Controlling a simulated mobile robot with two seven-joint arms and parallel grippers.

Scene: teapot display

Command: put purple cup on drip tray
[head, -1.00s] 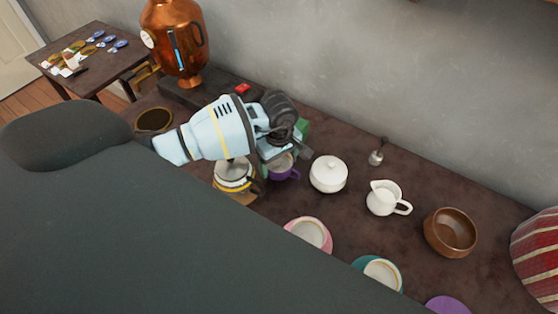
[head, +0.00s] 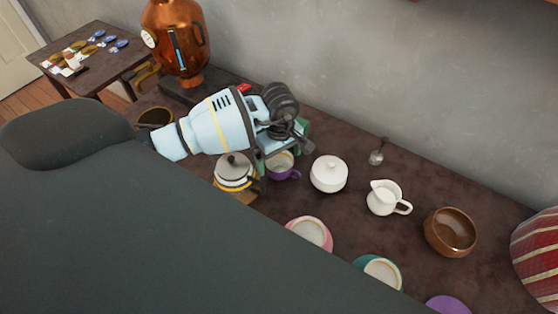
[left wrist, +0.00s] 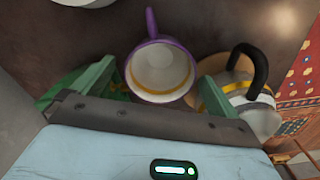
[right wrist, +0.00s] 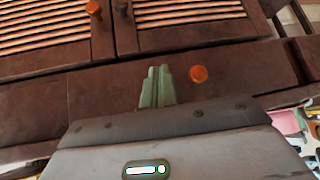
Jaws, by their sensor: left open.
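The purple cup (head: 285,166) stands on the dark counter, partly hidden by my left gripper (head: 287,142) in the head view. In the left wrist view the cup (left wrist: 160,70) is upright and empty, with a white inside and its handle pointing away. My left gripper (left wrist: 160,78) is open, with one green finger on each side of the cup. I cannot tell whether the fingers touch it. A dark slab (head: 176,90) under the copper urn may be the drip tray. My right gripper (right wrist: 157,88) is shut and empty, facing a brown cabinet.
A teapot (head: 234,172) stands close beside the cup. The copper urn (head: 178,45) stands at the back left. Pink, teal and purple crockery lines the front.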

